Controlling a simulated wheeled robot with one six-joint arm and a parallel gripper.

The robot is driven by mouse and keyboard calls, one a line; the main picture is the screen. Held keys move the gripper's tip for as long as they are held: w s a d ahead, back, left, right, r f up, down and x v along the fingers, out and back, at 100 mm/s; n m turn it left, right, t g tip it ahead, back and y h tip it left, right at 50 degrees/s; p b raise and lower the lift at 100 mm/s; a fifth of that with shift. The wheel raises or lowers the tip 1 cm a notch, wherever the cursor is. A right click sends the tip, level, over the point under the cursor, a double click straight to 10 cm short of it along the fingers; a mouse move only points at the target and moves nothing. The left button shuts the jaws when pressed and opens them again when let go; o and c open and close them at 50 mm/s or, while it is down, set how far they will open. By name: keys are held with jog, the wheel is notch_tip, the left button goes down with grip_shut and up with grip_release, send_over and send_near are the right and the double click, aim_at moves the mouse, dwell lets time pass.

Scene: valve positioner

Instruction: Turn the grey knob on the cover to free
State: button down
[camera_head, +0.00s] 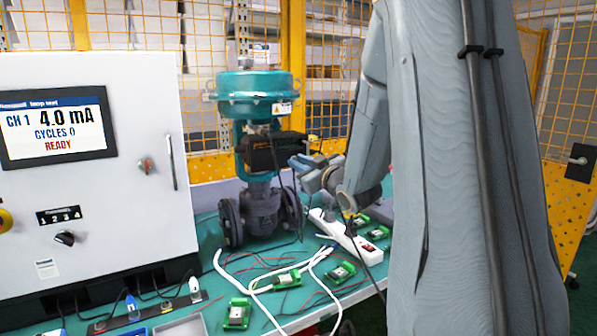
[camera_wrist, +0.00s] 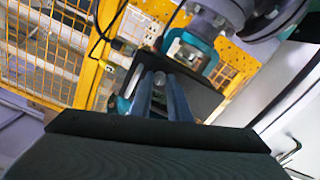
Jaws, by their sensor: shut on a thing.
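The valve stands on the green table with a teal actuator (camera_head: 254,95) on top and a dark flanged body (camera_head: 262,210) below. The black positioner (camera_head: 262,153) is mounted between them; its dark cover (camera_wrist: 205,97) fills the middle of the wrist view. My gripper (camera_head: 303,164) reaches the positioner from the right in the head view. In the wrist view its two fingers (camera_wrist: 160,88) are closed around the small grey knob (camera_wrist: 159,78) on the cover. The knob's markings cannot be read, and in the head view the knob is hidden by my gripper.
A white cabinet (camera_head: 95,190) stands at left, its screen (camera_head: 55,125) reading CH 1 4.0 mA, CYCLES 0, READY. A white power strip (camera_head: 345,236), cables and several green circuit boards (camera_head: 237,314) lie on the table. Yellow mesh fencing (camera_head: 330,60) stands behind.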

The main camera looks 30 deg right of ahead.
jog(key=shift+n+b, duration=2.9)
jog(key=shift+n, duration=0.4)
jog(key=c, duration=1.7)
grip_release()
jog(key=shift+o, duration=0.2)
jog(key=s, duration=0.7)
jog(key=shift+s+b, duration=0.35)
jog(key=shift+s, duration=0.05)
